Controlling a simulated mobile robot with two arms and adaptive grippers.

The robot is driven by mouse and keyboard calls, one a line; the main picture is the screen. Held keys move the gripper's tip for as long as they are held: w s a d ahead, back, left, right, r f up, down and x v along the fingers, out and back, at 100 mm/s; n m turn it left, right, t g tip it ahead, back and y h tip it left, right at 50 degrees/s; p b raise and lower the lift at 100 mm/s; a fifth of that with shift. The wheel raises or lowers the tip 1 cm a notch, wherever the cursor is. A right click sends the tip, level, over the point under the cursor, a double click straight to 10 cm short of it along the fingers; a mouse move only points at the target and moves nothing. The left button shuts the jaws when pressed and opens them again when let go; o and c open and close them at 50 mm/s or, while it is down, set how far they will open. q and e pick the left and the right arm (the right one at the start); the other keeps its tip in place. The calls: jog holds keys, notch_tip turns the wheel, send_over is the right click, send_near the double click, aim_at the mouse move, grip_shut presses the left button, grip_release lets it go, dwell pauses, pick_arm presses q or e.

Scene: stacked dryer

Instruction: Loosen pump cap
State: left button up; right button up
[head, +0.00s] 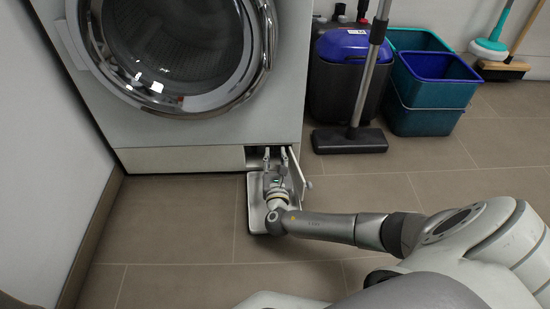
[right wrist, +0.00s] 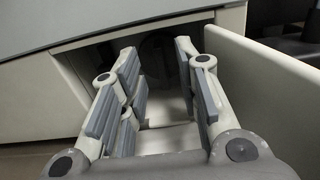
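The pump cap (right wrist: 157,50) appears as a dark round shape inside the shadowed recess (right wrist: 105,45) at the machine's base; its details are too dark to tell. The small flap (head: 298,180) stands open on the right side of the recess, and it also shows in the right wrist view (right wrist: 265,85). My right gripper (head: 275,158) is at the recess mouth, fingers spread and pointing in. In the right wrist view the gripper (right wrist: 160,85) is open with nothing between its pads, and the cap is beyond the fingertips, apart from them. My left gripper is out of view.
A grey metal tray (head: 254,218) lies on the floor under my right gripper. A vacuum head (head: 350,140), a blue-lidded machine (head: 338,80) and teal buckets (head: 425,121) stand to the right. The tiled floor at left is clear up to the wall.

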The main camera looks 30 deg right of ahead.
aim_at(275, 148)
jog(key=shift+b+x, duration=0.6)
jog(key=shift+x, duration=0.8)
grip_shut()
